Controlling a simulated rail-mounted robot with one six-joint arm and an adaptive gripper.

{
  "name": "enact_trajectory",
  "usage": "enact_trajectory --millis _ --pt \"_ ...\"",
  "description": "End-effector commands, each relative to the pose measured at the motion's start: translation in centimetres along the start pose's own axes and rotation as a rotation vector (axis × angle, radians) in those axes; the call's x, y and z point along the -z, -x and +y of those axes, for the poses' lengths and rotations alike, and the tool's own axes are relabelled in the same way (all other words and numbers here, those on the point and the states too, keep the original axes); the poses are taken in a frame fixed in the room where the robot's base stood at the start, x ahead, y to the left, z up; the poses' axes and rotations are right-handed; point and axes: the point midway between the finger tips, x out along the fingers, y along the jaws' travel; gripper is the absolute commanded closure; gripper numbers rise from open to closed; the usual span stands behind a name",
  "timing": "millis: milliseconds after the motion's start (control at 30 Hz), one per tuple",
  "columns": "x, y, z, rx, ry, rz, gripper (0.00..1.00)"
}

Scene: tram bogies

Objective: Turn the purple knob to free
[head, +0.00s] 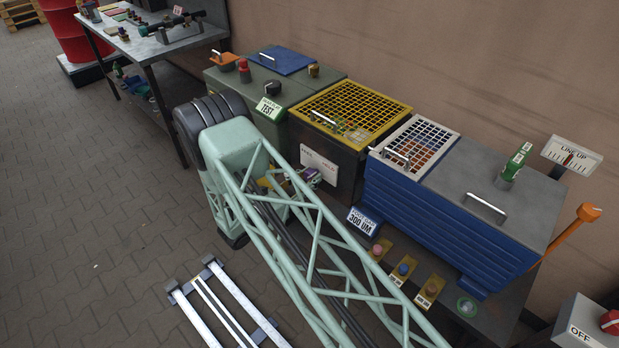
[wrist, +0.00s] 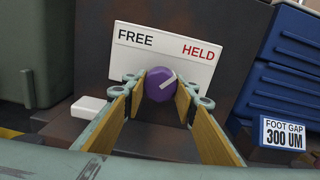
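The purple knob (wrist: 160,84) is at the middle of the wrist view, below a white label plate (wrist: 165,54). The plate reads FREE on the left and HELD on the right. The knob's white pointer mark slants up and right, toward HELD. My gripper (wrist: 161,90) has one finger on each side of the knob. Both fingertips look to be against its sides, with no clear gap. In the head view the plate (head: 319,167) shows on the dark box's front, with a bit of the purple knob (head: 310,174) beside my arm, which hides most of my gripper.
A blue ribbed box (wrist: 283,70) with a FOOT GAP 300 UM sign (wrist: 283,133) stands right of the knob. A green cabinet (wrist: 30,55) is at the left. Several small knobs on yellow plates (head: 404,268) line the bench front. A yellow grid (head: 352,108) tops the dark box.

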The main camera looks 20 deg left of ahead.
Motion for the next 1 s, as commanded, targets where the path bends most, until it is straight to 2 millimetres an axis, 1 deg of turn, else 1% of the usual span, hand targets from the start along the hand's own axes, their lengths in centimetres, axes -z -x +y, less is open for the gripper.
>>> enact_trajectory --millis 267,467,667,1000 --pt "0.02 0.01 -0.03 0.0 0.013 0.0 0.85" --pt "0.02 0.01 -0.05 0.0 0.062 0.0 0.85" --pt "0.02 0.01 -0.08 0.0 0.16 0.0 0.85" --pt "-0.01 0.01 -0.18 0.0 0.412 0.0 0.85"
